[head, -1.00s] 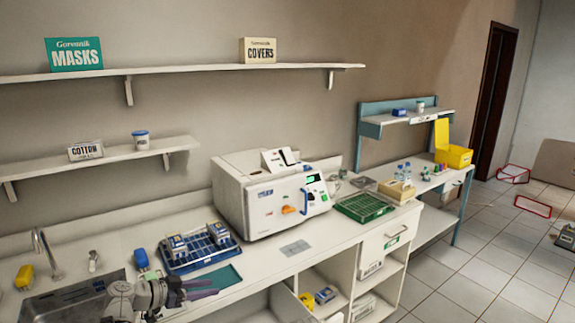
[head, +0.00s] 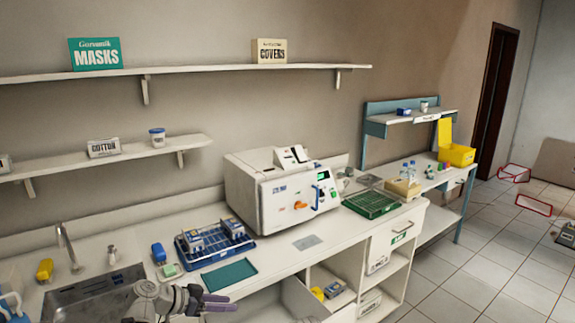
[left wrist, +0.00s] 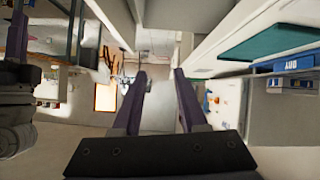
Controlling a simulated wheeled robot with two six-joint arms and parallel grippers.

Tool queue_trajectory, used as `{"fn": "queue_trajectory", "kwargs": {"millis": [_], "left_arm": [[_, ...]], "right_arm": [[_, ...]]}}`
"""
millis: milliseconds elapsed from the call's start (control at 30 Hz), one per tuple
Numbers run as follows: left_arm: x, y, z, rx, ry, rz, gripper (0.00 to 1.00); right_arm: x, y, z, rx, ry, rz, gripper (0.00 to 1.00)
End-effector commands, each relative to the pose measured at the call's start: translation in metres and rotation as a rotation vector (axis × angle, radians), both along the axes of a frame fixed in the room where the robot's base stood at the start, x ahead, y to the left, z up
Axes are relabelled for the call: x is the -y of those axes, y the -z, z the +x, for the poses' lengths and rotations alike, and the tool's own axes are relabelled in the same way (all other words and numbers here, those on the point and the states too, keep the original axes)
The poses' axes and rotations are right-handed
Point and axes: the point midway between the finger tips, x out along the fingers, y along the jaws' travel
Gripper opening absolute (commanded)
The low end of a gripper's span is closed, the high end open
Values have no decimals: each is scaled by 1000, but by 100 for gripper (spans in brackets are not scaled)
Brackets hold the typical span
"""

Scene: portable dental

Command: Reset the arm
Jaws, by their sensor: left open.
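My left gripper (head: 219,303) shows at the bottom of the head view, in front of the counter's front edge and below the teal mat. Its two purple fingers also show in the left wrist view (left wrist: 160,105), spread apart with nothing between them.
The white counter (head: 285,262) holds a sink (head: 95,296), a blue rack (head: 213,258), a teal mat (head: 229,274), a white machine (head: 280,193) and a green tray (head: 371,204). Open shelves and a drawer lie below.

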Motion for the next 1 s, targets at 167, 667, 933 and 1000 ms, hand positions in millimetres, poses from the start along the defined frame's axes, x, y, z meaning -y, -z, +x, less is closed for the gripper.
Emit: {"fn": "queue_trajectory", "kwargs": {"millis": [167,667,933,1000], "left_arm": [[39,22,-25,-164,21,62,42],[119,89,-160,-726,-250,612,42],[116,89,-189,-746,-475,796,42],[115,88,-191,-745,-496,809,42]], "right_arm": [[0,-2,0,0,0,0,0],[0,-11,0,0,0,0,0],[0,-14,0,0,0,0,0],[0,-14,0,0,0,0,0]]}}
